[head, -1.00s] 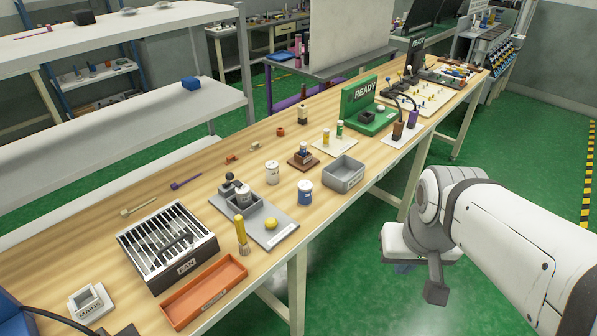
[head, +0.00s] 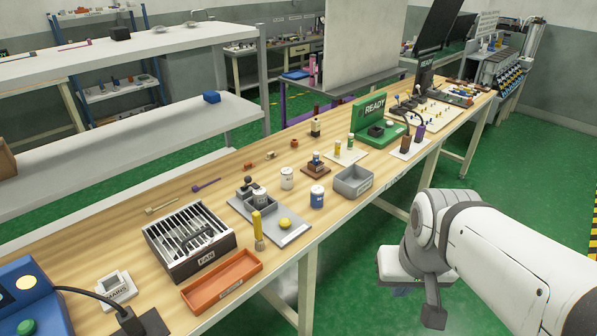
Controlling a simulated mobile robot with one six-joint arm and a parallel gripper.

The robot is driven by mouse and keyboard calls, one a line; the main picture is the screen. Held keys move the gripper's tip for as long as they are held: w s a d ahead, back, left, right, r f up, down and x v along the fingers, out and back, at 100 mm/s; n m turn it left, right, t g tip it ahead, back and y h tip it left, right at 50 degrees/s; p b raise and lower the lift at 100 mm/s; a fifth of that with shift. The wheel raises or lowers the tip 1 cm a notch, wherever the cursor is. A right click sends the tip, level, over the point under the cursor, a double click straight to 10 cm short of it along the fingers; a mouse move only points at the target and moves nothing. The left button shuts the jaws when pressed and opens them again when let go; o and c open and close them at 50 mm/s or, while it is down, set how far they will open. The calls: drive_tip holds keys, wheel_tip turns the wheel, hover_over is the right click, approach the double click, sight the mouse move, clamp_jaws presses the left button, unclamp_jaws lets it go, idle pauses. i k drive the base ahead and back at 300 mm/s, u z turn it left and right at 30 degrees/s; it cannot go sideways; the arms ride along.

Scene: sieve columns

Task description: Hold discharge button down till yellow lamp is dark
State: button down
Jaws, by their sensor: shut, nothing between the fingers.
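A blue control box (head: 50,302) stands at the lower left, cut by the frame edge. On it are a pale yellow round lamp (head: 26,282), which looks bright, and a green round button (head: 26,326) nearer me. No label on the button can be read, so I cannot tell if it is the discharge button. A yellow dome (head: 285,223) also sits on a grey plate on the bench. My gripper (head: 433,316) hangs at the lower right, off the bench's front edge, shut and empty, far from the box and touching nothing.
The long wooden bench (head: 110,238) carries a FAN grille box (head: 188,240), an orange tray (head: 222,279), a MAINS switch (head: 117,288), a grey bin (head: 353,181) and a green READY unit (head: 378,125). A black cable runs from the blue box. Green floor is free in front.

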sight(285, 223)
drive_tip(key=i, duration=0.9)
drive_tip(key=z, duration=0.05)
